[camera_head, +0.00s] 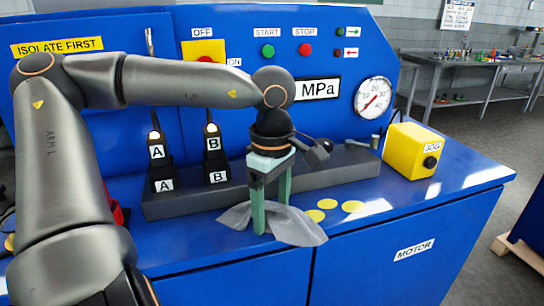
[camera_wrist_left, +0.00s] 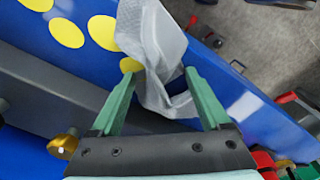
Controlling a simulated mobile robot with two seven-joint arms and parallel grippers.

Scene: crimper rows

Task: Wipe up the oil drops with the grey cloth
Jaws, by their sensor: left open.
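The grey cloth (camera_head: 300,228) lies crumpled on the blue top of the machine, draping over its front edge. My left gripper (camera_head: 272,216) points down over the cloth with its green fingers apart. In the left wrist view the cloth (camera_wrist_left: 160,50) runs between the two open fingers (camera_wrist_left: 161,76); I cannot tell whether they touch it. Yellow oil drops (camera_head: 353,206) lie just right of the cloth in the head view. In the left wrist view several drops (camera_wrist_left: 67,33) show, one partly covered at the cloth's edge (camera_wrist_left: 130,65). My right gripper is not in view.
A grey raised bar (camera_head: 345,172) runs behind the cloth, with levers marked A (camera_head: 157,150) and B (camera_head: 213,145) at its left. A yellow JOG box (camera_head: 408,150) stands to the right. The blue top (camera_head: 440,190) is free toward the right front.

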